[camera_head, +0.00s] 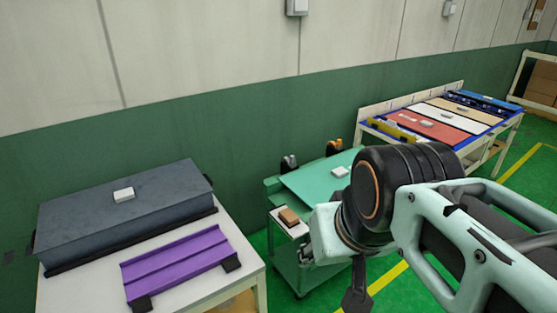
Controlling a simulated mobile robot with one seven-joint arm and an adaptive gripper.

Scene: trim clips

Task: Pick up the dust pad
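A small brown block (289,216) rests on a narrow white ledge (297,232) at the near left side of the green cart. It may be the dust pad, but I cannot tell for sure. Small white blocks also show, one on the dark grey slab (124,195) and one on the cart top (340,171). My arm comes in from the right, in front of the cart. A dark finger of my gripper (357,290) hangs down at the bottom edge, right of and nearer than the brown block. The rest of the gripper is hidden or cut off.
A white table (215,285) at the left bears the dark slab and a purple ribbed panel (178,262). The green cart (300,187) stands against the wall (200,130). A rack with coloured panels (430,128) stands behind, right. Green floor (515,180) is open at right.

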